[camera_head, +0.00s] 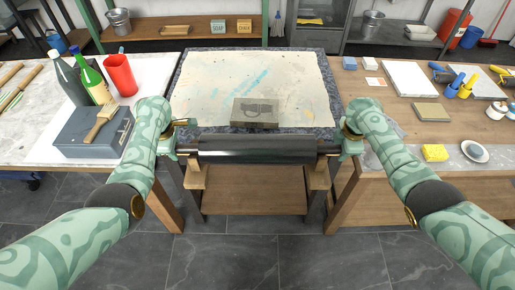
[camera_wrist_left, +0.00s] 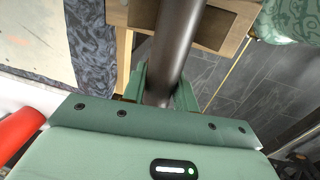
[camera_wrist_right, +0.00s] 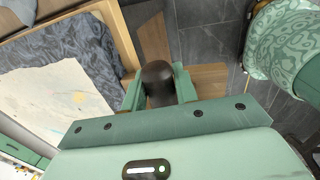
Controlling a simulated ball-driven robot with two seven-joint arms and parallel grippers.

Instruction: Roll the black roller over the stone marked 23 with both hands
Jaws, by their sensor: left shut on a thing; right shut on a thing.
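The black roller (camera_head: 257,151) lies level across the front edge of the press table, between my two grippers. My left gripper (camera_head: 188,150) is shut on its left end; the roller (camera_wrist_left: 172,50) runs between the fingers in the left wrist view. My right gripper (camera_head: 334,149) is shut on its right end, and the dark end (camera_wrist_right: 158,80) shows between the fingers in the right wrist view. A grey stone (camera_head: 256,113) with a dark drawing on top lies on the stained sheet just beyond the roller. No number can be read on it.
The stained sheet (camera_head: 215,78) covers the middle table. On the left table stand two bottles, a red cup (camera_head: 121,75) and a grey box (camera_head: 90,143) with a brush. The right table holds a yellow sponge (camera_head: 435,152), a small bowl (camera_head: 475,151) and several tools.

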